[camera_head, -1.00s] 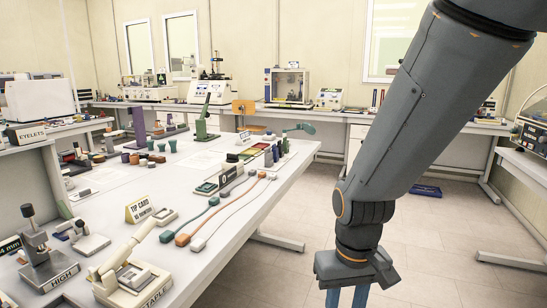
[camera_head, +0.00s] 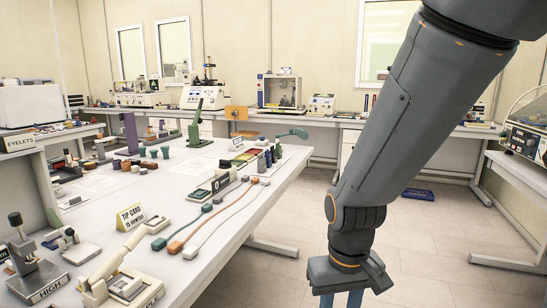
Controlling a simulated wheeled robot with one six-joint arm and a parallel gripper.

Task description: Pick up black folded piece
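Several small dark things lie on the white worktable (camera_head: 235,238), and I cannot tell for certain which is the black folded piece. One small black piece (camera_head: 225,163) stands near the colour swatches by the table's right side. My gripper (camera_head: 341,299) hangs at the bottom of the view, to the right of the table and apart from it.
Benches with machines line the back wall. A blue tray (camera_head: 418,194) lies on the floor.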

